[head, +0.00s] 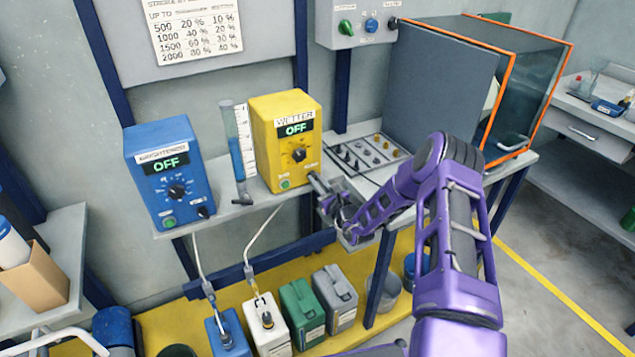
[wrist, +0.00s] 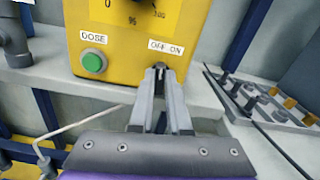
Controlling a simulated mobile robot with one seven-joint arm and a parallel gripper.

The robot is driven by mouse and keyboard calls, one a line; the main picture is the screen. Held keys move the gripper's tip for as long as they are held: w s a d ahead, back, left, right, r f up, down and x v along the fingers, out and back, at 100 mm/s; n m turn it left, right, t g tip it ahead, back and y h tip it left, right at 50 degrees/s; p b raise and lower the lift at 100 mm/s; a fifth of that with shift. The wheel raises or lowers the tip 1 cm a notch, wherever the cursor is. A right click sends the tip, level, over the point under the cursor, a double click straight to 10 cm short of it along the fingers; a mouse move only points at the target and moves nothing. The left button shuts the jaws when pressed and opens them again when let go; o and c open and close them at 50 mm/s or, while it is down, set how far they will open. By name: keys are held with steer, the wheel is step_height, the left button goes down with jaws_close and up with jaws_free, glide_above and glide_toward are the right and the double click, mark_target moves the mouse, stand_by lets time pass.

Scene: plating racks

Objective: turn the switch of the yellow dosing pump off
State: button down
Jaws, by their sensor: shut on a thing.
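The yellow dosing pump (head: 286,110), labelled WETTER, stands on the shelf; its display reads OFF. It fills the upper wrist view (wrist: 120,40), with a green DOSE button (wrist: 94,62) at left. The pump's small dark switch (wrist: 158,66) is under the OFF ON label, mostly hidden between my fingertips. My gripper (wrist: 160,76) is shut on the switch, fingers pointing at the pump's front. In the head view my gripper (head: 316,180) meets the pump's lower right corner. I cannot tell exactly which way the switch points.
A blue pump (head: 168,165), its display also reading OFF, stands to the left, with a measuring cylinder (head: 237,150) between the pumps. A tray of small parts (head: 368,156) lies right of the yellow pump. Several canisters (head: 303,305) stand below on the yellow floor tray.

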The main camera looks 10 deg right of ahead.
steer(key=n+b, duration=0.1)
steer(key=n, duration=0.4)
steer(key=shift+a, duration=0.1)
steer(key=shift+n+b, duration=0.3)
steer(key=shift+n, duration=0.1)
steer(key=c, duration=0.9)
jaws_free()
steer(key=v, duration=1.7)
steer(key=shift+s, duration=0.25)
